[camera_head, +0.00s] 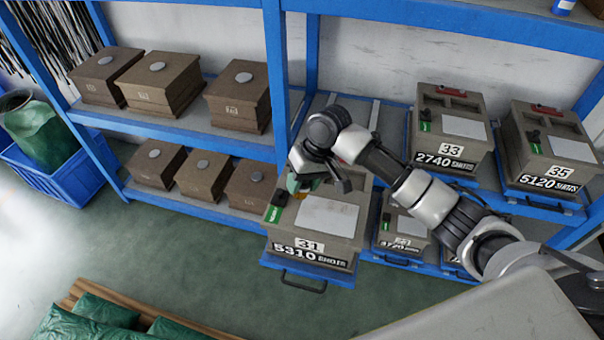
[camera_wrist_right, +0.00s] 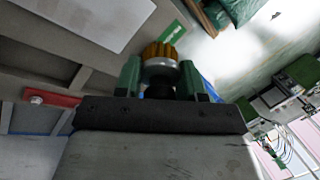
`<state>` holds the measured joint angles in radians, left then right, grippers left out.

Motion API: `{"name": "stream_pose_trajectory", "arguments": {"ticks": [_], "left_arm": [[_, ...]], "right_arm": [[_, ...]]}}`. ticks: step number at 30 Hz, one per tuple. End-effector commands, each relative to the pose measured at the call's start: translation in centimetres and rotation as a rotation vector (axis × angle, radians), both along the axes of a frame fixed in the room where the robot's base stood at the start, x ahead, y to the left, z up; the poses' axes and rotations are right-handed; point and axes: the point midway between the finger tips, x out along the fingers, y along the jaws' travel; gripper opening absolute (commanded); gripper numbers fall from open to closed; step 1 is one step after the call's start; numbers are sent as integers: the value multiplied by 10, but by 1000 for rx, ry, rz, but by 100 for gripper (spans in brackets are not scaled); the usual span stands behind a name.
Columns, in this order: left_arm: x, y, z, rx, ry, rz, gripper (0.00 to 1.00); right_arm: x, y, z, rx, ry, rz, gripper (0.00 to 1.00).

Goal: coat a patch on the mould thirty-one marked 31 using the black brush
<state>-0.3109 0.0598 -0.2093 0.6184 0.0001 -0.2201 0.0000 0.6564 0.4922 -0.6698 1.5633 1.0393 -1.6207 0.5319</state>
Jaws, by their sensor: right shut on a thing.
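Mould thirty-one (camera_head: 345,248) is a grey-brown block on a blue tray with a handle, pulled out in front of the rack. Its front reads 31 and 5310. A pale rectangular patch (camera_head: 327,215) lies on its top, beside a green tag. My right gripper (camera_head: 302,188) is over the mould's back left part, left of the patch. In the right wrist view its green fingers are shut on the black brush (camera_wrist_right: 161,54), whose orange bristles and metal ferrule show. Whether the bristles touch the mould is not clear. My left gripper is not in view.
Mould 33 (camera_head: 445,125) and mould 35 (camera_head: 548,135) stand on the rack's upper right shelf, with more moulds below. Brown boxes (camera_head: 160,85) fill the left shelves. A blue crate (camera_head: 50,180) stands far left. Green sacks (camera_head: 100,312) lie at the bottom left. Green floor between is clear.

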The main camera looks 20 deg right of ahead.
Motion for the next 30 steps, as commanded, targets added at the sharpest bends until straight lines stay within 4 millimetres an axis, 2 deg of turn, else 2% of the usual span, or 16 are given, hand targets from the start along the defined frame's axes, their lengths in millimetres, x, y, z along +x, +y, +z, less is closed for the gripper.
{"name": "stream_pose_trajectory", "arguments": {"ticks": [3,9,17,20,23,30], "left_arm": [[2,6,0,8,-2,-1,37],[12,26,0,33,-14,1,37],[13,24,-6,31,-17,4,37],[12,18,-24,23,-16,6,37],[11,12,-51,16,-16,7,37],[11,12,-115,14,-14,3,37]], "right_arm": [[0,1,-7,0,2,2,16],[0,0,-10,0,1,1,16],[-3,-1,-14,2,1,-2,16],[-14,-4,-26,8,2,-13,16],[-34,-9,-42,18,5,-32,16],[-96,-24,-71,18,4,-77,16]]}}
